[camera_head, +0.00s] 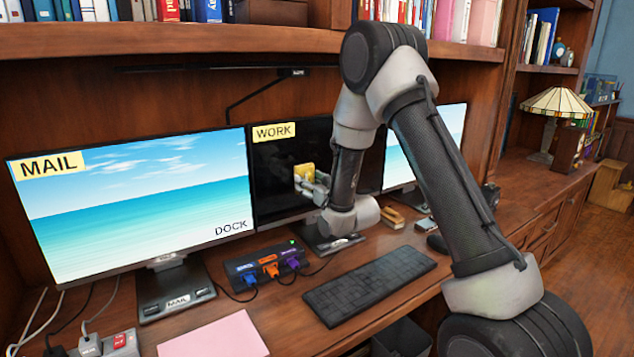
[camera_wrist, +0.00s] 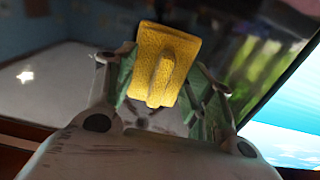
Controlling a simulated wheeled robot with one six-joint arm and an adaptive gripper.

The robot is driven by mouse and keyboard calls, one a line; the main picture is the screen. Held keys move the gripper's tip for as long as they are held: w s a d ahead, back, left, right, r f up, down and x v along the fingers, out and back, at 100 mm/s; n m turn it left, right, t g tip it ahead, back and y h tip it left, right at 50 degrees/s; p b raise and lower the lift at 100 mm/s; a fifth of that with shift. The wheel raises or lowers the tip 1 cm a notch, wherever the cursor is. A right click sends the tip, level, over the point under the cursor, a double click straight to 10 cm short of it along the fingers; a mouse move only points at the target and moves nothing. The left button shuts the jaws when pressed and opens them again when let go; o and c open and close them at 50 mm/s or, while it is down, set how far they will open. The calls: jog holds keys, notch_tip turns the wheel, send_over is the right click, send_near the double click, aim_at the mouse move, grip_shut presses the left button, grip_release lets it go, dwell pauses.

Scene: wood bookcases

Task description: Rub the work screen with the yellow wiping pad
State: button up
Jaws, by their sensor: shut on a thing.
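The work screen (camera_head: 278,164) is the dark middle monitor with a yellow WORK label at its top left. My gripper (camera_head: 308,183) is in front of it, left of my wrist, which hides part of the screen's right side. It is shut on the yellow wiping pad (camera_head: 304,171), near the screen's middle. In the wrist view the pad (camera_wrist: 166,62) is upright, its ridge between the green-lined fingers of my gripper (camera_wrist: 163,88). I cannot tell whether the pad touches the glass.
The mail screen (camera_head: 135,205) stands left and another bright screen (camera_head: 398,160) right. A dock (camera_head: 264,266) with coloured plugs, a keyboard (camera_head: 370,284) and a pink sheet (camera_head: 213,336) lie on the desk. A bookshelf (camera_head: 240,40) overhangs the screens.

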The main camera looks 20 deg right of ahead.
jog(key=shift+s+a, duration=0.1)
jog(key=shift+a, duration=0.15)
jog(key=v, duration=0.6)
dwell(0.3)
jog(key=shift+d, duration=0.1)
jog(key=v, duration=0.3)
dwell(0.4)
